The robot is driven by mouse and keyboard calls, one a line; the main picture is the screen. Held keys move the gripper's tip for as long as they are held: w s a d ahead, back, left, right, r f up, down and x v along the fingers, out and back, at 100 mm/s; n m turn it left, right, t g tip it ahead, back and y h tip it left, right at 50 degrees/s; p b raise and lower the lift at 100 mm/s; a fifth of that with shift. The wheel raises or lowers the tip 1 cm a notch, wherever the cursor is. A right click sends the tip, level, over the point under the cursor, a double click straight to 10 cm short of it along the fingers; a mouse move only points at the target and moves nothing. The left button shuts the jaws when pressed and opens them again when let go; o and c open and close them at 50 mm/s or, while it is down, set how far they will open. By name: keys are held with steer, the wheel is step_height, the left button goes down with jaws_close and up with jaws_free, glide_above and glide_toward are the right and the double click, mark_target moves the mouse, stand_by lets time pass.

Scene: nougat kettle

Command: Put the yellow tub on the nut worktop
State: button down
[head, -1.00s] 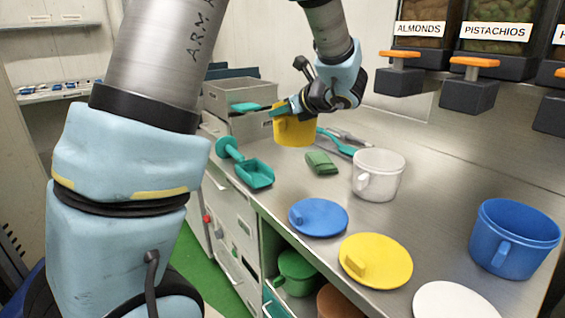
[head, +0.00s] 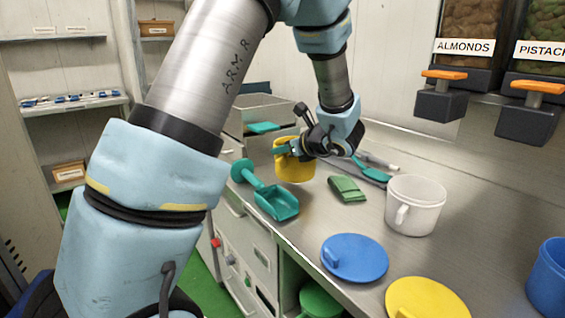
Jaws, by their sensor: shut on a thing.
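The yellow tub (head: 294,170) is in my gripper (head: 288,150), which is shut on it near its rim, at the far end of the steel worktop (head: 385,252) in the head view. The tub looks upright. Part of it is hidden behind the gripper and wrist. I cannot tell whether its base touches the worktop or hangs just above it. The worktop runs below the nut dispensers labelled almonds (head: 464,46) and pistachios (head: 541,50).
A teal scoop (head: 276,203), a green folded item (head: 347,190), a white tub (head: 414,206), a blue lid (head: 354,258), a yellow lid (head: 427,300) and a blue tub (head: 547,280) stand on the worktop. A grey bin (head: 262,112) stands behind. Bare steel lies between the white tub and the wall.

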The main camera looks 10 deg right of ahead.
mark_target(287, 161)
steer(key=shift+f, duration=1.7)
steer(key=shift+f, duration=0.1)
steer(key=c, duration=1.4)
jaws_free()
steer(key=shift+f, duration=0.15)
steer(key=o, duration=0.5)
